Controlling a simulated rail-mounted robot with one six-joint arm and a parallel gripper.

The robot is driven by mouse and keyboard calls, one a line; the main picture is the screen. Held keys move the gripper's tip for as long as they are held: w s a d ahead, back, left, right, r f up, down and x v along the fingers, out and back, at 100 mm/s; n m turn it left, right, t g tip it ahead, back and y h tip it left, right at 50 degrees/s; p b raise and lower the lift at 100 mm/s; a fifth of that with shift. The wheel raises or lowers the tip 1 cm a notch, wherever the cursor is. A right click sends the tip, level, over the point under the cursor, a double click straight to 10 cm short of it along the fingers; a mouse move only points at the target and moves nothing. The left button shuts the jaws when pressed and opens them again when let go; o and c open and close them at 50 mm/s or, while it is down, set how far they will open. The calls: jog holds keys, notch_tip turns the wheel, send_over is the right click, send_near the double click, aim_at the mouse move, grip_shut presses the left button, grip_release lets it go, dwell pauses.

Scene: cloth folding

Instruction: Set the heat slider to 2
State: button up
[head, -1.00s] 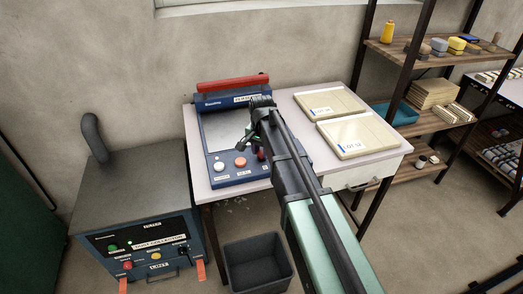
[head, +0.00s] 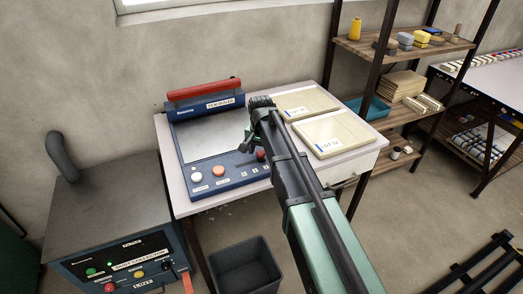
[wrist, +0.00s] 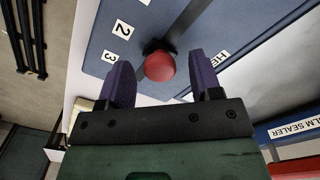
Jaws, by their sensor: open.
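The film sealer (head: 212,140) is a blue machine with a silver plate and a red bar on the table. My gripper (wrist: 160,84) has purple fingers, open on either side of the knob, with gaps visible. In the head view my gripper (head: 256,140) is over the sealer's right front, where my arm hides part of the panel.
A white button (head: 197,177) and an orange button (head: 218,171) sit left of the slider. Two cream packs (head: 333,134) lie on the table to the right. A dust collector (head: 112,225) stands at left, and a dark bin (head: 246,268) below.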

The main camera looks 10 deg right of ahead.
aim_at(261, 152)
jog(key=shift+r, duration=0.1)
notch_tip(261, 152, up, 11)
jog(key=p, duration=1)
jog(key=shift+f+p, duration=0.2)
jog(key=shift+p, duration=0.2)
jog(key=s+d+n, duration=0.3)
jog(key=s+n, duration=0.3)
jog(key=s, duration=1.6)
jog(key=shift+s, duration=0.35)
